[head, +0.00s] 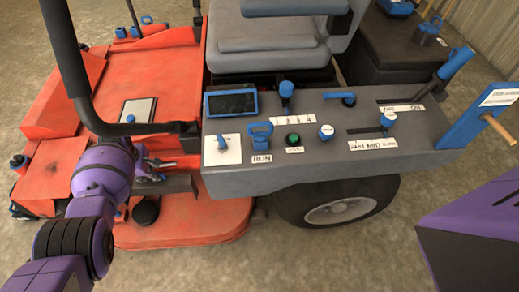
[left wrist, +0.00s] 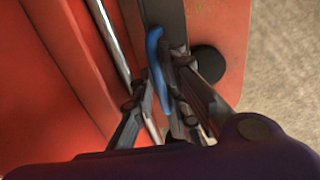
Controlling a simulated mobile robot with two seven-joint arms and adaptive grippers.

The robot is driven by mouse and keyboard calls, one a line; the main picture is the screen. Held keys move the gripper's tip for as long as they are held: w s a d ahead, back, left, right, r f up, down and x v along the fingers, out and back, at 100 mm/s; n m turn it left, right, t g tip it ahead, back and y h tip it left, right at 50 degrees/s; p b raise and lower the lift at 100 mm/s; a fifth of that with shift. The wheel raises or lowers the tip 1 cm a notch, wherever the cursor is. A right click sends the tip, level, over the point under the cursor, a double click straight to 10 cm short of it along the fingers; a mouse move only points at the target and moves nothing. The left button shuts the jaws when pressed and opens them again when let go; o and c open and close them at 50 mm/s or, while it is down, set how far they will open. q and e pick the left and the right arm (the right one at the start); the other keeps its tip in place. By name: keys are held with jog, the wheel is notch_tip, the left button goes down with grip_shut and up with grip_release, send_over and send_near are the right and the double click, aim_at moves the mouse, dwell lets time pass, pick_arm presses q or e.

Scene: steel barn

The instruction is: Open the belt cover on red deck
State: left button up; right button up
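The red deck (head: 190,215) belongs to a mower and fills the left of the head view. Raised red covers (head: 45,175) sit on it; I cannot tell which one is the belt cover. My left gripper (head: 150,177) is low over the deck, partly hidden by my own arm. In the left wrist view, the left gripper (left wrist: 165,68) has its fingers on both sides of a blue handle (left wrist: 155,42), and they look closed on it. The handle lies by a dark bar (left wrist: 168,14), with red panels (left wrist: 60,90) to the left. My right gripper is out of view.
The grey control console (head: 350,155) with blue levers and knobs stands right of my left arm, the seat (head: 265,45) behind it. A black curved bar (head: 75,75) passes close to the arm. A black wheel (head: 340,205) is below the console. Bare floor (head: 310,260) lies in front.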

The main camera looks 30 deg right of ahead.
pick_arm(q)
jog(key=shift+s, duration=0.1)
notch_tip(320, 180, up, 12)
jog(key=s, duration=0.1)
jog(key=shift+s+a, duration=0.3)
jog(key=shift+s, duration=0.1)
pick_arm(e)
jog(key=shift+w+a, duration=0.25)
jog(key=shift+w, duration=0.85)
pick_arm(q)
jog(key=shift+f, duration=0.1)
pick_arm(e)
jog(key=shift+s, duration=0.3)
